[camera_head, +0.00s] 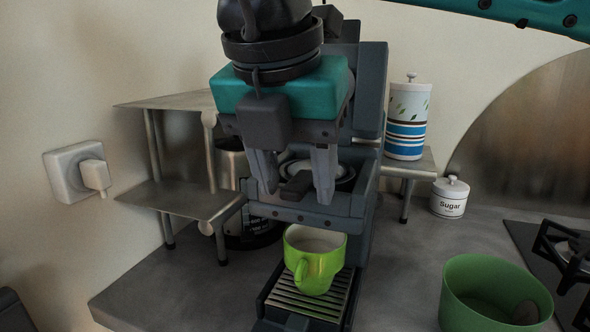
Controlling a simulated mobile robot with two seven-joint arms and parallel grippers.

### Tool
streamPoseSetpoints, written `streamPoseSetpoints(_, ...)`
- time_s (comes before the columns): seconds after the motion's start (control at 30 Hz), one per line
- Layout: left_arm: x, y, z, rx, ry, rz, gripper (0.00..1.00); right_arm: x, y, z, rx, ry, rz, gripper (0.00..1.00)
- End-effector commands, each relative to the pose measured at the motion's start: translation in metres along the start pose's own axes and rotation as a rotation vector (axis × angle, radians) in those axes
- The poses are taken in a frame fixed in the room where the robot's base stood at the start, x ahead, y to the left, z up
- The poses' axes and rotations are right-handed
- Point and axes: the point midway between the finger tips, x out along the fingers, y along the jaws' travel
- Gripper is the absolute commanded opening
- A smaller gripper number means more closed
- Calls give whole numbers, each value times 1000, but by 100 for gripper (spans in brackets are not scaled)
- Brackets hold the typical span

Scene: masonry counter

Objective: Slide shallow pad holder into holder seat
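The shallow pad holder (297,187) shows as a dark handle pointing toward me, with a round pale-centred part behind it. It lies at the holder seat (345,203) in the front of the dark grey coffee machine (371,90). How deep it sits in the seat I cannot tell, since my gripper covers part of it. My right gripper (295,186) hangs down from above in front of the machine. Its two grey fingers stand apart, one on each side of the handle, and look open. My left gripper is not in view.
A green cup (315,265) stands on the drip tray (343,303) below the seat. A metal shelf (180,200) is close on the left, with a dark container behind. A green bowl (462,285), a sugar jar (450,197) and a striped canister (406,125) are right.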

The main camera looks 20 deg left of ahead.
Motion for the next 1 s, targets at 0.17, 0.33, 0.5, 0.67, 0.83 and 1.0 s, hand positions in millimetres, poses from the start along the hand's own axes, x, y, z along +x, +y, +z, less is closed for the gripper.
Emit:
streamPoseSetpoints(0.17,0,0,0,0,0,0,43,0,0,0,0,0,0,52)
streamPoseSetpoints(0.33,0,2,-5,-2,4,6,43,0,0,0,0,0,0,52)
streamPoseSetpoints(0.5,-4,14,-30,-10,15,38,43,0,0,0,0,0,0,52)
streamPoseSetpoints(0.67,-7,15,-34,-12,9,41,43,-37,1,1,2,-4,3,52)
streamPoseSetpoints(0.83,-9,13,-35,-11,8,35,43,-78,0,1,1,-3,1,52)
streamPoseSetpoints(1.0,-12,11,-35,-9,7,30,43,-110,0,0,0,-2,1,52)
